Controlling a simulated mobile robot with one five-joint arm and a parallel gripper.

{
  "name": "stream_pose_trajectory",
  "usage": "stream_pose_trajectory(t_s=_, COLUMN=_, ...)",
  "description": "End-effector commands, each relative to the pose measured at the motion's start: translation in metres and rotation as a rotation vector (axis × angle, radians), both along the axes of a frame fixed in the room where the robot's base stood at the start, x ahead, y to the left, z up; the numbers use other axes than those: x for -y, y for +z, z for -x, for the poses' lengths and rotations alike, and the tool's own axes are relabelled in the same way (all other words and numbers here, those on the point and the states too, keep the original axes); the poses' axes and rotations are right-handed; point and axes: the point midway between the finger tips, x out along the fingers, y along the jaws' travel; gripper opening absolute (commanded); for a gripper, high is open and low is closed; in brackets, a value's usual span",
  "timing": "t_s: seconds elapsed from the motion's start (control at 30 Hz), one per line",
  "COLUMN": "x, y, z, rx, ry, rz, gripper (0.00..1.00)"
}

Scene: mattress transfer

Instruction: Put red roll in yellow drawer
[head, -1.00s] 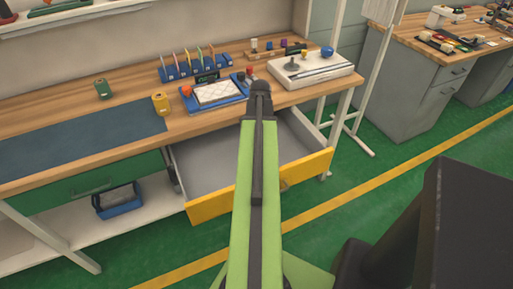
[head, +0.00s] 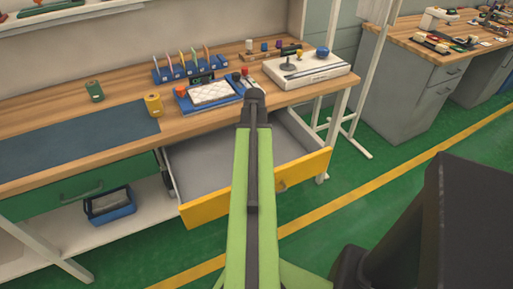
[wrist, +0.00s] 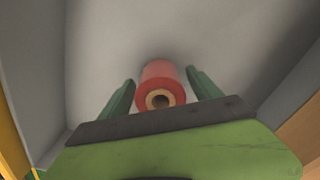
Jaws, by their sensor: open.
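The yellow drawer (head: 205,209) stands pulled out under the workbench, with its grey inside showing in the head view. In the wrist view its grey floor (wrist: 105,60) fills most of the picture, with a yellow edge at the lower left. The red roll (wrist: 162,75), with a tan core and dark hole, is between the two green fingers of my gripper (wrist: 160,78). The fingers are open, with a gap visible beside the roll. I cannot tell whether the roll rests on the drawer floor. In the head view my arm hides the gripper and the roll.
On the bench are a green roll (head: 95,91), a yellow roll (head: 153,105), a blue tray (head: 188,105) and a white box (head: 305,70). A green drawer (head: 85,187) is shut at left. A blue bin (head: 110,206) sits on the lower shelf.

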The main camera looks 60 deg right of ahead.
Motion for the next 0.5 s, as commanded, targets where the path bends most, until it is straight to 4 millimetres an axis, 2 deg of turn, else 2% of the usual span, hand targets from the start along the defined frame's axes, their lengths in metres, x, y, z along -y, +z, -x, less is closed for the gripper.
stream_pose_trajectory(t_s=0.17, x=0.0, y=0.008, z=0.0, rx=0.0, ry=-0.001, rz=0.0, gripper=0.73)
stream_pose_trajectory(t_s=0.27, x=0.0, y=0.021, z=0.001, rx=0.0, ry=-0.001, rz=0.0, gripper=0.73)
stream_pose_trajectory(t_s=0.5, x=0.001, y=0.072, z=0.001, rx=0.0, ry=-0.002, rz=0.0, gripper=0.73)
